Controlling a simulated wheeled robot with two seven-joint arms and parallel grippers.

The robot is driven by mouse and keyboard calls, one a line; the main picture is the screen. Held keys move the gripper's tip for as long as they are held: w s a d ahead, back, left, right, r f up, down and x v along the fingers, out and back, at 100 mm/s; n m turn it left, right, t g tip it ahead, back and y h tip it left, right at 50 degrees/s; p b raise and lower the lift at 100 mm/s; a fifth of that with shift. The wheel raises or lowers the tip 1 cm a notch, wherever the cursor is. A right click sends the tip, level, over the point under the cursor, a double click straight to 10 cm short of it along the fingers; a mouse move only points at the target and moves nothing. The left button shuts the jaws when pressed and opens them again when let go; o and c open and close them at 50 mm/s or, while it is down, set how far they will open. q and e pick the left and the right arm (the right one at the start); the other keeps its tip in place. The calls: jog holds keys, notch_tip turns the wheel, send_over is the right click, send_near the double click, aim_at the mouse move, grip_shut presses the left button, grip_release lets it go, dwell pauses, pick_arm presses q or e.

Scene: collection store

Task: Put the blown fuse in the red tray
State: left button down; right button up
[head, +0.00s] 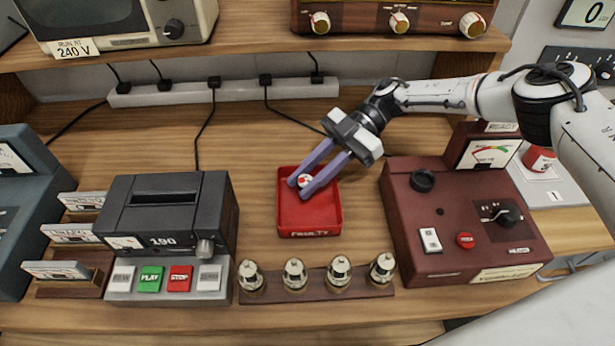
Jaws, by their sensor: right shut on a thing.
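The red tray (311,222) with the label "FAULTY" sits on the wooden bench near the middle of the head view. My right gripper (304,182) reaches in from the right, its fingers over the back half of the tray. It is shut on a small white, rounded piece with a red mark (304,180), which looks to be the blown fuse. The fingers partly hide it, and I cannot tell whether it touches the tray floor. The visible tray floor is otherwise bare. My left gripper is not in view.
Several glass tubes stand in a wooden strip (318,290) in front of the tray. A dark unit with coloured buttons (165,215) stands left, a maroon tester (450,225) right. A power strip (220,92) runs behind. Bare bench surrounds the tray.

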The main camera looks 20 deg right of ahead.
jog(key=shift+f, duration=0.1)
jog(key=shift+f, duration=0.15)
jog(key=o, duration=1)
jog(key=shift+r, duration=0.25)
jog(key=b+v, duration=0.2)
jog(key=v, duration=0.4)
jog(key=shift+w+d+r, duration=0.1)
jog(key=shift+w+d, duration=0.05)
jog(key=shift+d, duration=0.2)
jog(key=shift+d+r, duration=0.25)
jog(key=shift+d, duration=0.05)
jog(key=shift+a, duration=0.1)
